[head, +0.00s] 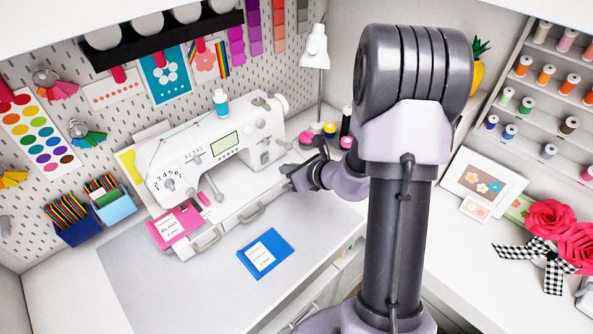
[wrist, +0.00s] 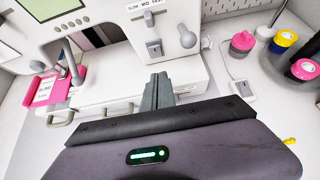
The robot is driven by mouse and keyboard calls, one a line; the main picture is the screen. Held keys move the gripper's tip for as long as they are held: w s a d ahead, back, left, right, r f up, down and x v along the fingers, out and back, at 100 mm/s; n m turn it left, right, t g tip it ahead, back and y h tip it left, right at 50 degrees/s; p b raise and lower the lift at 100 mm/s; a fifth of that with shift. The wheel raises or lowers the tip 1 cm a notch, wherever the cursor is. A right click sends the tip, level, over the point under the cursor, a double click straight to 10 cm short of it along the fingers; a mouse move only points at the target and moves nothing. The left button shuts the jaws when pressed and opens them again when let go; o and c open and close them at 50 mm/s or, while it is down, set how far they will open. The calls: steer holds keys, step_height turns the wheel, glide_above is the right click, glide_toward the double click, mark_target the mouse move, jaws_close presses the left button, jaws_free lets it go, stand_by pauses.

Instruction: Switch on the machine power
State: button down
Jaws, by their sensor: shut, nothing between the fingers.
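The white sewing machine (head: 228,143) stands against the pegboard in the head view, with a small green screen on its front.
Pink, yellow and dark round containers (wrist: 285,42) stand right of the machine, near the lamp (head: 315,48). A pink card (head: 175,227) and a blue card (head: 263,254) lie in front. Bare table (head: 150,290) is at front left.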

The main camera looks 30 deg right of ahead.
mark_target(265, 154)
steer(key=w, duration=0.3)
steer(key=w+a, duration=0.1)
steer(key=shift+w+f, duration=0.2)
steer(key=shift+f, duration=0.15)
steer(key=shift+w+a+r, duration=0.1)
steer(key=shift+w+r, duration=0.05)
steer(key=shift+w, duration=0.5)
steer(key=p, duration=0.1)
steer(key=r+p, duration=0.1)
steer(key=p, duration=0.1)
steer(key=shift+w+a+r+g, duration=0.1)
steer(key=shift+w+a+g, duration=0.05)
steer(key=shift+w+g, duration=0.15)
steer(key=shift+w+f, duration=0.1)
steer(key=shift+f, duration=0.35)
steer(key=shift+r+p, duration=0.5)
steer(key=shift+r, duration=0.35)
